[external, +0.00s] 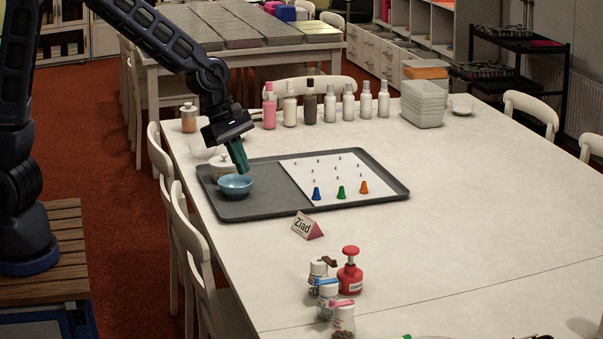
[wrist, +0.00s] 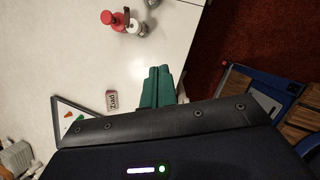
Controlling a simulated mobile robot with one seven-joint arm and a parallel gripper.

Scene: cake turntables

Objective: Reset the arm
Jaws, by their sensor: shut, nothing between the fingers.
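My gripper (external: 241,167) is shut and empty, with green fingers pointing down. In the external view it hangs above or just behind the blue bowl (external: 235,185); the exact gap cannot be told. The bowl sits on the left part of a dark grey tray (external: 261,211). In the wrist view my shut green fingers (wrist: 158,72) show over the table edge, with nothing held between them.
A white board (external: 329,165) with small pegs and blue, green and orange cones lies on the tray. A name sign (external: 308,227), a red pump bottle (external: 350,270) and jars (external: 327,294) stand in front. Several bottles (external: 310,104) line the back. Chairs flank the table (external: 450,190).

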